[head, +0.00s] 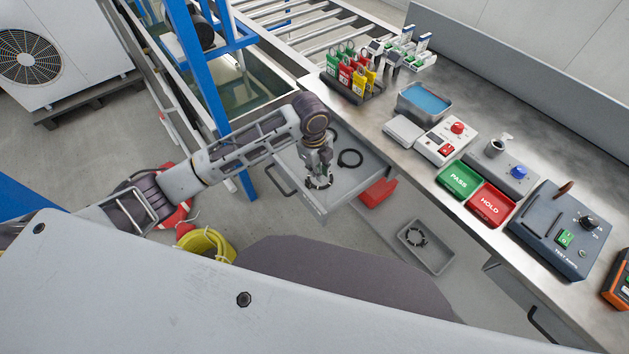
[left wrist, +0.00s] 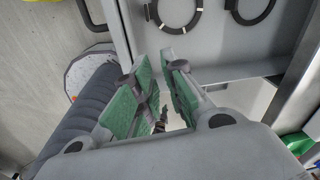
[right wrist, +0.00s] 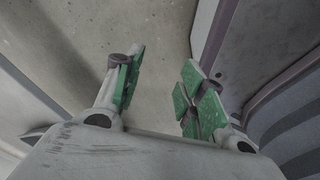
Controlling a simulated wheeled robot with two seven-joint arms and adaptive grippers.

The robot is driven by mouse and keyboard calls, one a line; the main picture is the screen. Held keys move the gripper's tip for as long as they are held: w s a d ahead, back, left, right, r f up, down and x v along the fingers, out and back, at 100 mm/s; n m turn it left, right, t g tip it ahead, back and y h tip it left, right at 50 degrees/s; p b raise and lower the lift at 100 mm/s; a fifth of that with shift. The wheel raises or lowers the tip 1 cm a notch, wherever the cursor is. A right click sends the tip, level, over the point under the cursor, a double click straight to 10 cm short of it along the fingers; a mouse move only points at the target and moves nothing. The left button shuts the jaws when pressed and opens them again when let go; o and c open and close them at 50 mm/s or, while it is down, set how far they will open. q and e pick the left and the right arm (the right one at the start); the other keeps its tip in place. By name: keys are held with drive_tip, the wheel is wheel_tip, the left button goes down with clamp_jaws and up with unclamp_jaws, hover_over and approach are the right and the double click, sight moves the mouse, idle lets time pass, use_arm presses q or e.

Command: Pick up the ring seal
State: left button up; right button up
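A plain dark ring (head: 341,160) lies in the open grey drawer (head: 372,178); it also shows at the top of the left wrist view (left wrist: 250,23). A second dark ring with small lugs (head: 320,186) lies to its left, and it also shows in the left wrist view (left wrist: 177,30). I cannot tell for certain which is the ring seal. My left gripper (head: 319,177) hangs over the drawer by the lugged ring, fingers apart with a narrow gap and no ring between them (left wrist: 157,62). My right gripper (right wrist: 162,72) is open and empty, away from the drawer.
A red bin (head: 378,192) is beside the drawer. The bench above carries a blue-lined tray (head: 424,101), PASS (head: 459,180) and HOLD (head: 490,204) trays and test boxes. A blue post (head: 207,75) stands left.

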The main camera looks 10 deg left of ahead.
use_arm(q)
drive_tip(key=r+m+y, duration=0.1)
drive_tip(key=r+m, duration=0.1)
hover_over(308, 181)
drive_tip(key=shift+s+d+f+g, duration=0.1)
drive_tip(key=shift+d+f+g, duration=0.05)
drive_tip(key=shift+g, duration=0.15)
use_arm(e)
drive_tip(key=s+d+f, duration=0.2)
drive_tip(key=s+f, duration=0.1)
drive_tip(key=s, duration=0.3)
drive_tip(key=shift+s+d, duration=0.3)
drive_tip(key=shift+s, duration=0.1)
use_arm(q)
drive_tip(key=shift+f, duration=0.1)
use_arm(e)
drive_tip(key=shift+f, duration=0.1)
use_arm(q)
wheel_tip(308, 181, down, 8)
drive_tip(key=shift+r+b, duration=0.1)
drive_tip(key=shift+b, duration=0.2)
drive_tip(key=shift+f, duration=0.35)
use_arm(e)
drive_tip(key=shift+w+d+f, duration=0.2)
drive_tip(key=shift+d+f, duration=0.05)
drive_tip(key=shift+d, duration=0.45)
